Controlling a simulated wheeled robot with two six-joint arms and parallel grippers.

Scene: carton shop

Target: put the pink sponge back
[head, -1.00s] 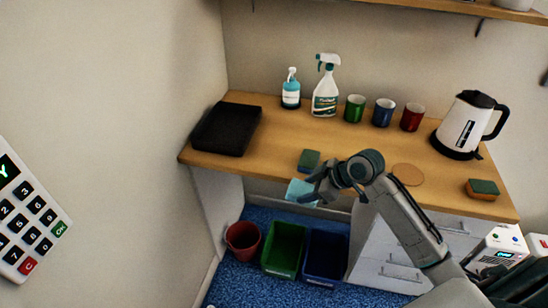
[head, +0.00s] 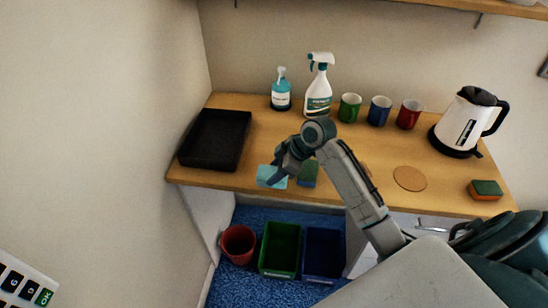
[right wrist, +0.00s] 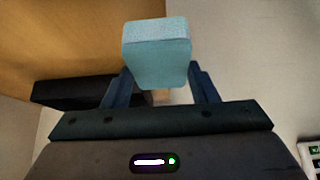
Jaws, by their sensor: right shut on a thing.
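My right gripper (head: 279,173) is shut on a light blue sponge (head: 271,176). In the right wrist view the light blue sponge (right wrist: 158,52) sits between the two fingers. A sponge with a green top and orange underside (head: 485,190) lies at the counter's right end. I see no pink sponge. My left gripper is not in view.
A black tray (head: 214,140) sits at the counter's left end and looks empty. Bottles, mugs and a kettle (head: 466,122) stand along the back. A round cork mat (head: 410,178) lies right of my arm. Red, green and blue bins stand on the floor below.

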